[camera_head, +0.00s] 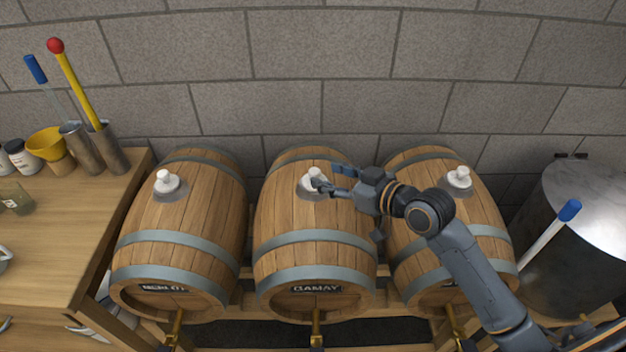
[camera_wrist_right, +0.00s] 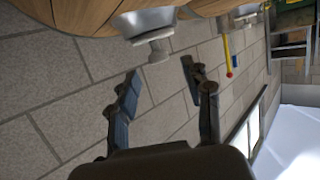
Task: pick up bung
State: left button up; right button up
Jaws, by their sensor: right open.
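A white bung (camera_head: 314,175) sits upright in the top of the middle barrel (camera_head: 315,221), which is labelled GAMAY. My right gripper (camera_head: 329,179) is just to the right of this bung, with its fingers pointing toward it. In the right wrist view the bung (camera_wrist_right: 153,45) shows just past the fingertips, roughly in line with the gap between them. The right gripper (camera_wrist_right: 160,80) is open and empty there. Similar white bungs sit in the left barrel (camera_head: 167,182) and the right barrel (camera_head: 459,178). My left gripper is not in view.
A wooden workbench (camera_head: 60,235) at the left holds metal cups with tools, a yellow funnel (camera_head: 47,144) and jars. A steel vat (camera_head: 575,240) stands at the right. A block wall (camera_head: 320,50) runs close behind the barrels.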

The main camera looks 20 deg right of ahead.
aim_at(318, 173)
jog(key=shift+p+x, duration=0.45)
jog(key=shift+x, duration=0.6)
jog(key=x, duration=0.3)
jog(key=shift+w+a+f, duration=0.1)
jog(key=shift+f, duration=0.05)
grip_shut()
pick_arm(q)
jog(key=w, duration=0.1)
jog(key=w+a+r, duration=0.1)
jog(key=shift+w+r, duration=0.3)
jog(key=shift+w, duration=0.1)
